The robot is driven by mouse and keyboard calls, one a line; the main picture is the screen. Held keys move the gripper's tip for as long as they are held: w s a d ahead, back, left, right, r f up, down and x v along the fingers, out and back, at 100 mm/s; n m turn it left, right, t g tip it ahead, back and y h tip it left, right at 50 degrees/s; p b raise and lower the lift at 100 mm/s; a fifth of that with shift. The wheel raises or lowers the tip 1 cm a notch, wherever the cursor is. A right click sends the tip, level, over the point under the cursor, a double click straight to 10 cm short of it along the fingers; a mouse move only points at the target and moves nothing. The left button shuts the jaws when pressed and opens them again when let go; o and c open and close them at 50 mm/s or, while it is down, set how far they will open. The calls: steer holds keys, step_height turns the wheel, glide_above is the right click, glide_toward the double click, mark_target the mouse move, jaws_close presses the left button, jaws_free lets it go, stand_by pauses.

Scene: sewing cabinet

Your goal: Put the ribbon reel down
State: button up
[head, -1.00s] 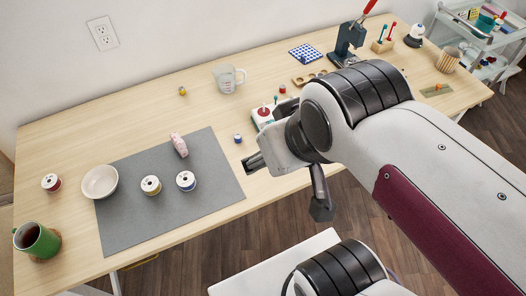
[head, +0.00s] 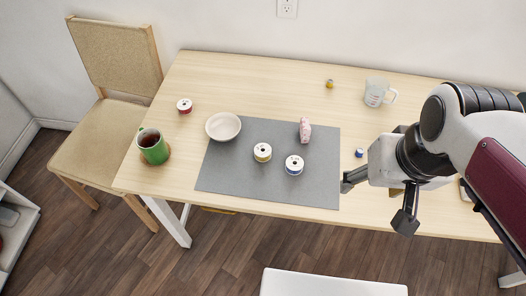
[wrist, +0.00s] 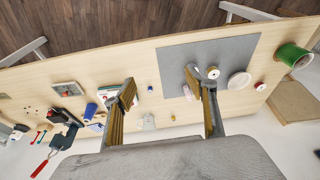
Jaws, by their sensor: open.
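My gripper (head: 376,203) is open and empty, at the right edge of the grey mat (head: 230,178). Its fingers are spread wide in the wrist view (wrist: 168,92), with nothing between them. A white-topped reel with a yellow band (head: 262,153) and one with a blue band (head: 294,166) stand flat and apart on the mat, left of the gripper. A third reel with a red band (head: 184,106) stands on bare wood at the far left. I cannot tell which reel the task means.
On the mat are a pale bowl (head: 223,126) and a pink patterned item (head: 305,131). A green mug (head: 154,149) stands at the left edge. A small blue spool (head: 360,153) and a measuring cup (head: 377,92) are at the right. Bare table (head: 260,90) lies behind the mat.

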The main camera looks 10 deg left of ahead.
steer(key=w+a+f+n+g+y, duration=0.1)
steer(key=w+a+f+n+g, duration=0.2)
steer(key=w+a+f, duration=0.4)
steer(key=n+y, duration=0.3)
steer(key=n, duration=0.6)
glide_toward(263, 152)
steer(key=s+f, duration=0.1)
steer(key=s+d+f, duration=0.1)
steer(key=s, duration=0.1)
steer(key=shift+s+d+f, duration=0.1)
steer(key=shift+s, duration=0.15)
steer(key=shift+w+a+r+n+t, duration=0.1)
steer(key=shift+w+a+r+n, duration=0.1)
steer(key=shift+w+n, duration=0.45)
steer(key=shift+w+a+r+n+t, duration=0.1)
steer(key=shift+w+a+r+n, duration=0.15)
steer(key=shift+w+n, duration=0.4)
steer(key=shift+w+a+r+n+t, duration=0.1)
steer(key=shift+w+a+n, duration=0.1)
steer(key=shift+w+n, duration=0.45)
steer(key=shift+s, duration=0.25)
steer(key=shift+x, duration=1.3)
steer(key=shift+a, duration=0.1)
